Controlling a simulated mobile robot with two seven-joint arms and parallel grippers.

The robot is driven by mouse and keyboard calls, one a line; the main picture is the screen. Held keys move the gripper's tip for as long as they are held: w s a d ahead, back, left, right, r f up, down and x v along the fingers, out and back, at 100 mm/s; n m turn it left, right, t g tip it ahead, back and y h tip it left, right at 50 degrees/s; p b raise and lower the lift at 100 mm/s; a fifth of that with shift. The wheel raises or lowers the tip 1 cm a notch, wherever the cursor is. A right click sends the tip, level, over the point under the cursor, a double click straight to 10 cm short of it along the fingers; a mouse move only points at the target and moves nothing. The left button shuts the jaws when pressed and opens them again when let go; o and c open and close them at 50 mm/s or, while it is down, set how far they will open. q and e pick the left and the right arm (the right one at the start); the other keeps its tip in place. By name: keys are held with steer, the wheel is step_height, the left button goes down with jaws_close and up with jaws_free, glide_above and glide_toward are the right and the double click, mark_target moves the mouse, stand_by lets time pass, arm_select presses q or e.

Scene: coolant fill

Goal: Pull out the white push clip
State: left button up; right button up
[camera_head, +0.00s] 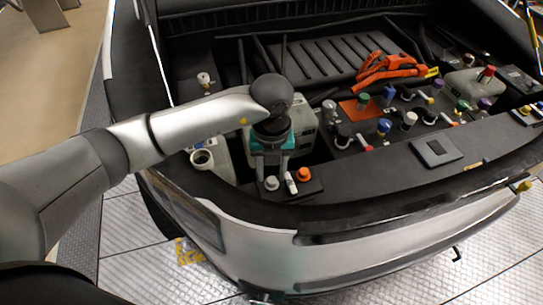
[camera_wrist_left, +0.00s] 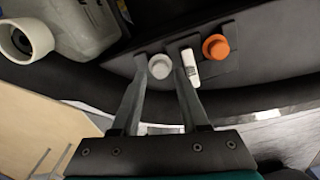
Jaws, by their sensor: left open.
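The white push clip (camera_wrist_left: 160,66) is a small round pale cap on a dark panel. In the left wrist view it sits between the two fingertips of my left gripper (camera_wrist_left: 160,75), with no clear grip on it. In the head view the clip (camera_head: 271,183) is low at the panel's front edge, below my left gripper (camera_head: 272,174). The gripper is open and points down. A narrow white piece with small dark marks (camera_wrist_left: 190,70) stands just right of the right finger. My right gripper is not in view.
An orange cap (camera_wrist_left: 215,47) sits close to the right, also in the head view (camera_head: 303,174). A pale reservoir with a round open neck (camera_wrist_left: 30,38) is at left. The engine bay holds several coloured caps and an orange cable (camera_head: 390,69). The front bumper (camera_head: 270,239) curves below.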

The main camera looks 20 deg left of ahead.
arm_select(q)
steer(key=shift+f, duration=1.05)
jaws_close()
steer(key=shift+c, duration=1.7)
jaws_free()
jaws_close()
steer(key=shift+r+p, duration=0.3)
steer(key=shift+r, duration=0.15)
steer(key=shift+r+p, duration=1.65)
steer(key=shift+r, duration=0.3)
